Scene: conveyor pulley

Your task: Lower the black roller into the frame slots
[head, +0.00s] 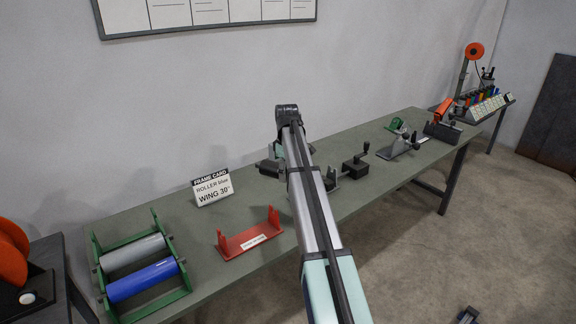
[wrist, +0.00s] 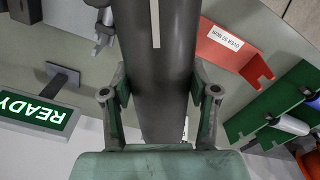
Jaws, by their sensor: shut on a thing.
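In the wrist view a thick dark grey-black roller (wrist: 172,55) with a white stripe along it runs between the two fingers of my gripper (wrist: 160,85). The fingers are shut on it, one on each side. Its upper end is cut off by the picture edge, and its lower end passes behind the green-grey gripper body.
In the wrist view a READY sign (wrist: 35,110) is at the left.

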